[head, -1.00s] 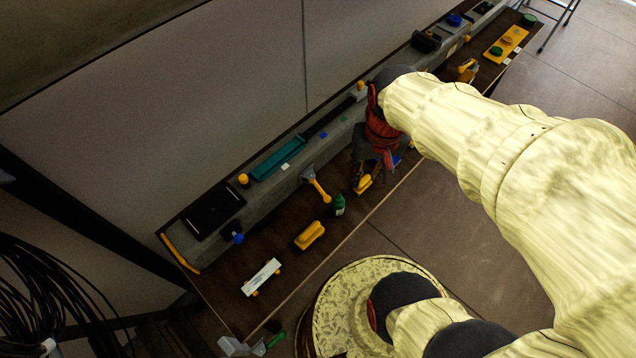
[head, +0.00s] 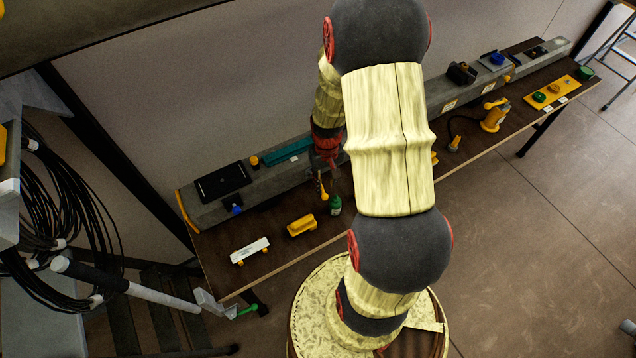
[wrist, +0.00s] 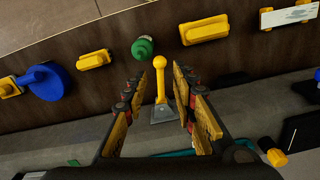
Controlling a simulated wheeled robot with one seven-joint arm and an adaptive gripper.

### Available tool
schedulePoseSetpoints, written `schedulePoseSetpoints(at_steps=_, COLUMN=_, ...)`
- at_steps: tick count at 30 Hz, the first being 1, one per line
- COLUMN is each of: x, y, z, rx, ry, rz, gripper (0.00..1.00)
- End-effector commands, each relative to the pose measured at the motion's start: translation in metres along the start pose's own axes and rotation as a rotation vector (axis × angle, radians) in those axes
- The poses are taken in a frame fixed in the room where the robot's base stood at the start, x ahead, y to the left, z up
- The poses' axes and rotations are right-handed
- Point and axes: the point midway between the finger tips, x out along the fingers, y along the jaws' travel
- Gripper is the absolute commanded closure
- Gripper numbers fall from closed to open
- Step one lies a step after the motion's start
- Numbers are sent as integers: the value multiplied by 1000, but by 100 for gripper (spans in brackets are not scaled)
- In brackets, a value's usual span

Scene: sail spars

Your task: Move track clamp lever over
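The track clamp lever (wrist: 160,82) is a yellow rod with a rounded knob on a grey metal bracket (wrist: 163,113). In the wrist view it points up the picture. My gripper (wrist: 158,73) is open, with one finger on each side of the lever in that view. A gap shows on both sides; I cannot tell whether the fingertips are level with the rod in depth. In the head view the lever (head: 323,190) shows just below my gripper (head: 328,170), at the grey rail (head: 215,210), partly hidden by the gripper.
A green bottle (wrist: 142,48) stands close to the left finger in the wrist view. A yellow handled block (wrist: 204,30) and a white strip (head: 250,250) lie on the brown bench. A teal tray (head: 287,151) and a black panel (head: 222,182) sit on the rail.

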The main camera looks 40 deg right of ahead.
Motion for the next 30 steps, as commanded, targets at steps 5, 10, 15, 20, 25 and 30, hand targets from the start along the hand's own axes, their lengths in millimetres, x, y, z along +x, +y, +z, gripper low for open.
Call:
schedulePoseSetpoints(at_steps=5, x=6, y=0, z=-1, rx=-7, ry=4, rz=1, gripper=73)
schedulePoseSetpoints(at_steps=10, x=21, y=0, z=-1, rx=-6, ry=4, rz=1, gripper=73)
schedulePoseSetpoints(at_steps=15, x=43, y=0, z=-1, rx=-6, ry=3, rz=0, gripper=73)
schedulePoseSetpoints(at_steps=20, x=64, y=0, z=-1, rx=-6, ry=3, rz=0, gripper=73)
schedulePoseSetpoints(at_steps=25, x=77, y=0, z=-2, rx=-6, ry=4, rz=1, gripper=73)
schedulePoseSetpoints(at_steps=30, x=78, y=0, z=-2, rx=-6, ry=5, rz=1, gripper=76)
